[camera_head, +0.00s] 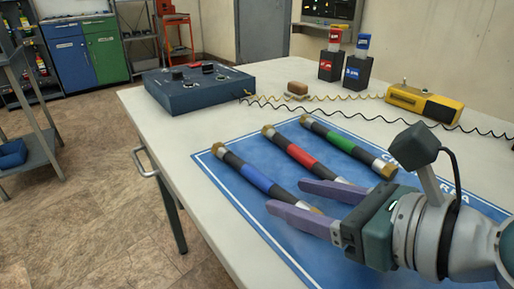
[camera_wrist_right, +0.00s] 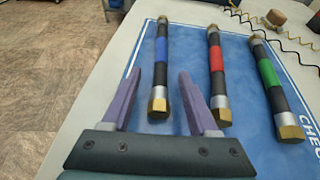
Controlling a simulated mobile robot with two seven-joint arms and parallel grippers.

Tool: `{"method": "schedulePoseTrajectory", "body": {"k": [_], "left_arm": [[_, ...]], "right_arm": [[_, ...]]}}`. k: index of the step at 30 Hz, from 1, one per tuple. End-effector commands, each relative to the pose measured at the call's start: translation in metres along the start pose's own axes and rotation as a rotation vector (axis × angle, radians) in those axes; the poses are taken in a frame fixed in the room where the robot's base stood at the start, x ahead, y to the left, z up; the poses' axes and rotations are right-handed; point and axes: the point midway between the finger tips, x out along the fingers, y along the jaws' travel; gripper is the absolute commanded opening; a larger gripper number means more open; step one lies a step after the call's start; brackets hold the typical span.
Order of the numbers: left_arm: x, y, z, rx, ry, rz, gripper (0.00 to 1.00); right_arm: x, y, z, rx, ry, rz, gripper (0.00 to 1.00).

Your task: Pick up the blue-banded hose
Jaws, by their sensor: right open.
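The blue-banded hose (camera_head: 257,179) lies on the blue mat (camera_head: 222,172), leftmost of three hoses. It is black with a blue band and brassy end fittings. It also shows in the right wrist view (camera_wrist_right: 161,50), its near end between the fingers as seen there. My right gripper (camera_head: 286,196) is open, its two purple fingers pointing at the hose's near half; nothing is gripped. In the head view the fingers hide part of the hose's near end. I cannot tell the exact height of the fingers over it. My left gripper is not in view.
The red-banded hose (camera_head: 301,155) and green-banded hose (camera_head: 341,141) lie beside it on the mat. A dark blue control box (camera_head: 200,91), a brown block (camera_head: 297,88), a yellow device (camera_head: 423,103) and coiled cords are behind. Two dark stands (camera_head: 356,74) hold red and blue items.

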Motion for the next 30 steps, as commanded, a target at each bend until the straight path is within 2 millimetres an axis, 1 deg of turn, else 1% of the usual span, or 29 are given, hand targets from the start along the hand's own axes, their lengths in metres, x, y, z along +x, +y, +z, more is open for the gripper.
{"method": "schedulePoseTrajectory", "body": {"k": [1, 4, 7, 12, 14, 28, 30], "left_arm": [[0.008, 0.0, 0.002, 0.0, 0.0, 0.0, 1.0], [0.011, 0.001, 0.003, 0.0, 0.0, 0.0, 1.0], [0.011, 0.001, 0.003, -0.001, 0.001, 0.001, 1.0], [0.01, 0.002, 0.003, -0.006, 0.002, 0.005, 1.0], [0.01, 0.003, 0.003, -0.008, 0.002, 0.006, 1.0], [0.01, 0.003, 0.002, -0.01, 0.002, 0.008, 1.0], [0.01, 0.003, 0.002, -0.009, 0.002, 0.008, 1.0]], "right_arm": [[0.01, -0.001, -0.004, 0.0, -0.001, 0.0, 0.6], [0.021, 0.0, -0.002, 0.0, 0.0, 0.0, 0.6], [0.025, 0.0, -0.002, 0.0, 0.001, -0.001, 0.6], [0.024, 0.0, -0.001, 0.0, 0.002, -0.001, 0.6], [0.024, 0.0, -0.001, 0.0, 0.002, -0.001, 0.55], [0.024, -0.001, -0.001, 0.0, 0.002, -0.001, 0.02], [0.024, -0.001, -0.001, 0.0, 0.002, -0.001, 0.0]]}}
